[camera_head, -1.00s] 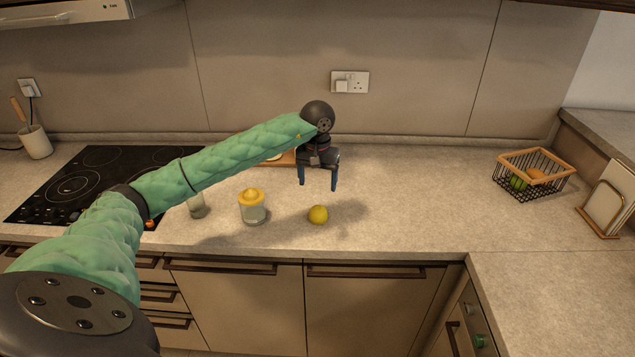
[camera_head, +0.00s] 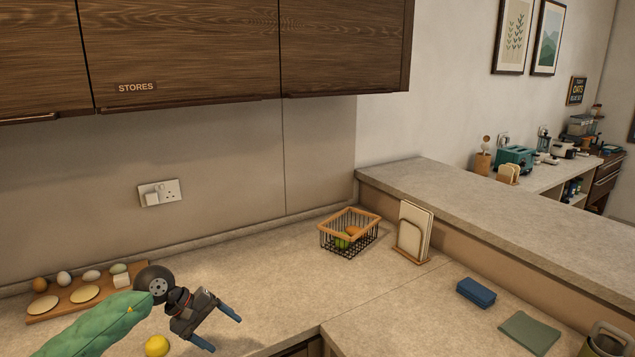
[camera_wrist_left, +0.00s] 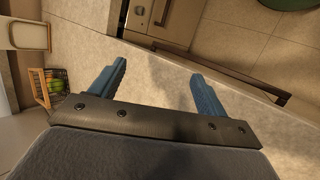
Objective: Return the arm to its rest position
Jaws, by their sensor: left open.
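My left arm, in a green sleeve, comes in from the bottom left of the head view. Its left gripper (camera_head: 222,338) is open and empty above the counter, with two blue fingers spread. In the left wrist view the fingers (camera_wrist_left: 157,85) stand apart with nothing between them, above the counter edge and cabinet fronts. A yellow lemon (camera_head: 157,346) lies on the counter, left of the gripper and apart from it. My right gripper is not in view.
A wire basket (camera_head: 329,242) with fruit and a board rack (camera_head: 411,252) stand at the back corner. An egg board (camera_head: 45,308) lies at left. Counter between gripper and basket is clear.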

